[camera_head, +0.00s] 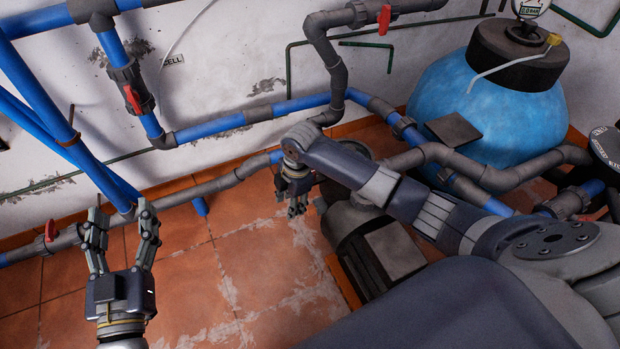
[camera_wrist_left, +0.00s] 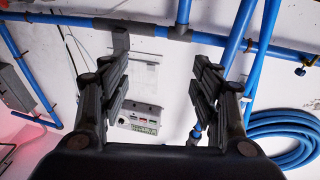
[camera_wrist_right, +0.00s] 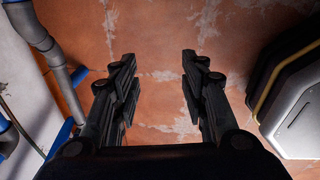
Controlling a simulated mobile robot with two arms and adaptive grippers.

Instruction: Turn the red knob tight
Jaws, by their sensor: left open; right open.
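Several red valve handles show in the head view: one on the vertical pipe (camera_head: 132,98) at the upper left, one on the low pipe (camera_head: 50,230) at the left edge, and one on the upper grey pipe (camera_head: 384,18). I cannot tell which is the red knob meant. My left gripper (camera_head: 122,218) is open and empty, pointing up, to the right of the low handle and apart from it. In the left wrist view its fingers (camera_wrist_left: 160,80) frame the wall. My right gripper (camera_head: 297,208) is open and empty, pointing down over the floor. Its fingers (camera_wrist_right: 160,60) show spread over bare tiles.
Blue and grey pipes (camera_head: 235,122) run along the wall. A blue tank (camera_head: 510,110) stands at the back right. A dark pump (camera_head: 370,245) sits on the floor beneath my right arm. The tiled floor (camera_head: 250,285) between the grippers is clear. A coiled blue hose (camera_wrist_left: 288,140) hangs in the left wrist view.

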